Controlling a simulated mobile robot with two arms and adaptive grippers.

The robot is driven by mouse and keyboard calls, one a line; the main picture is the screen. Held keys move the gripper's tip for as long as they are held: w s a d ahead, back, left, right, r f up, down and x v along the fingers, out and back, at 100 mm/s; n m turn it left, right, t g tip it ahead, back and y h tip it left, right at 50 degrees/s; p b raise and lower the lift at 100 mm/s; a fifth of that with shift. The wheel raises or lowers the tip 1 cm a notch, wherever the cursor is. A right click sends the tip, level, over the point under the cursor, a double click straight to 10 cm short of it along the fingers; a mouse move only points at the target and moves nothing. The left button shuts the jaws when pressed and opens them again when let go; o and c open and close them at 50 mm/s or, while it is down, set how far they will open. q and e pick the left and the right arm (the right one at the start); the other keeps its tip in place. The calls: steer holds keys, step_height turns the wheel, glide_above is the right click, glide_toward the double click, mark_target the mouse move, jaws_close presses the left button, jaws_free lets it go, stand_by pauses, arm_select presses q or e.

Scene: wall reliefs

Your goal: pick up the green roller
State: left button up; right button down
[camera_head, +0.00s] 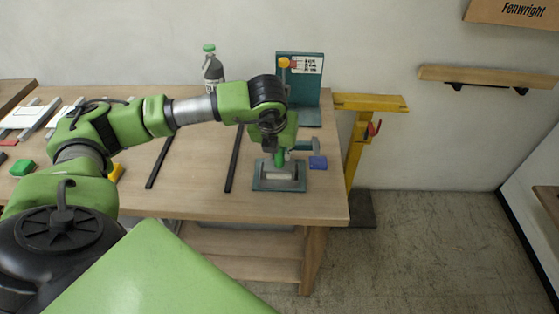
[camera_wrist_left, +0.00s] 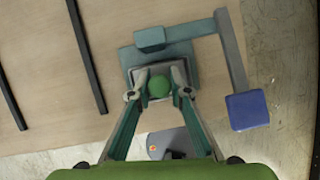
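The green roller (camera_head: 279,158) stands upright at a teal and grey holder (camera_head: 262,184) near the right end of the wooden table. In the left wrist view its green top (camera_wrist_left: 159,86) shows as a round end, seen from above. My left gripper (camera_wrist_left: 159,94) points down over it, with one finger on each side of the green top. The fingers are apart, and gaps show between them and the green top. In the head view the wrist and arm hide part of the gripper and the roller's upper end. My right gripper is in neither view.
A blue block (camera_head: 318,162) with a grey and teal arm lies right of the holder. Behind stand a teal board (camera_head: 312,95) with an orange ball and a bottle (camera_head: 212,70). Two dark strips (camera_head: 233,158) lie to the left. A yellow stand (camera_head: 357,145) is beyond the table's right edge.

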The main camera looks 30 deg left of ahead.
arm_select(q)
jaws_close()
steer(key=shift+r, duration=0.1)
steer(key=shift+w+r+b, duration=0.1)
steer(key=shift+r+b, duration=0.45)
steer(key=s+r+b, duration=0.4)
steer(key=s+r, duration=0.7)
steer(key=s, duration=0.3)
steer(key=shift+a+r+b, duration=0.35)
steer(key=shift+a+r, duration=0.05)
steer(key=shift+c, duration=0.5)
jaws_free()
steer(key=shift+f, duration=0.1)
